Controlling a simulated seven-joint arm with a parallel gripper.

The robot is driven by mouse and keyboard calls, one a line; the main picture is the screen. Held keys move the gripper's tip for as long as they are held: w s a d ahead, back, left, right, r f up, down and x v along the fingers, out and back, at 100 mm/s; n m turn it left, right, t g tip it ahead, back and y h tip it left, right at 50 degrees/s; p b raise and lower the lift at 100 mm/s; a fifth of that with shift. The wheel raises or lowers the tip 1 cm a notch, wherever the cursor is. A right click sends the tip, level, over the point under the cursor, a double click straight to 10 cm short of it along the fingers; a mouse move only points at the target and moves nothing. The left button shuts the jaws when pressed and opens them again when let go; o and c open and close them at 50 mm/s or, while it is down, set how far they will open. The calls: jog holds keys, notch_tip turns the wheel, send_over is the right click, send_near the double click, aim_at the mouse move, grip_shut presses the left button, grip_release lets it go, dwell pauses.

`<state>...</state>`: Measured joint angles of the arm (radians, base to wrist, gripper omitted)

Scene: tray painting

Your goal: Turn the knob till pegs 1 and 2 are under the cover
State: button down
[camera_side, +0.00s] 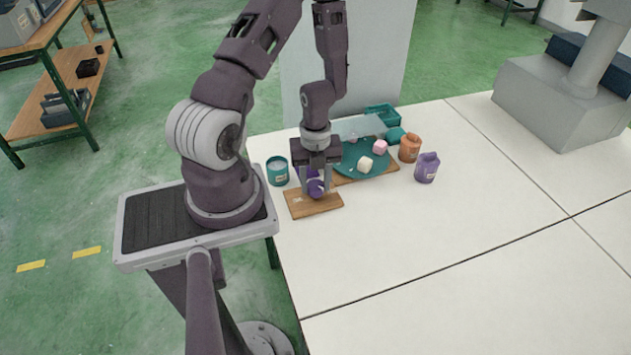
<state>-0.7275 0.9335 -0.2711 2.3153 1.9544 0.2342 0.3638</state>
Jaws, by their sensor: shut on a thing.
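A purple knob (316,188) stands on a small wooden board (314,207) near the table's left edge. My gripper (316,184) points down over the board and is shut on the knob. Behind it a teal round disc (347,165) lies on a larger wooden base (384,175). A white peg (365,164) and a pink peg (380,147) stand on the disc's right side. A see-through cover (360,127) shows over the back of the disc. I cannot read any peg numbers, and my gripper hides the disc's left part.
A teal tin (277,171) stands left of my gripper. A teal tray (382,115) lies at the back. The table (460,240) is clear in front and to the right.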

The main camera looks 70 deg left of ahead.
jog(key=m, duration=1.2)
jog(key=shift+m, duration=0.4)
jog(key=m, duration=1.1)
jog(key=shift+m, duration=0.4)
jog(key=c, duration=0.8)
grip_release()
jog(key=shift+c, duration=0.2)
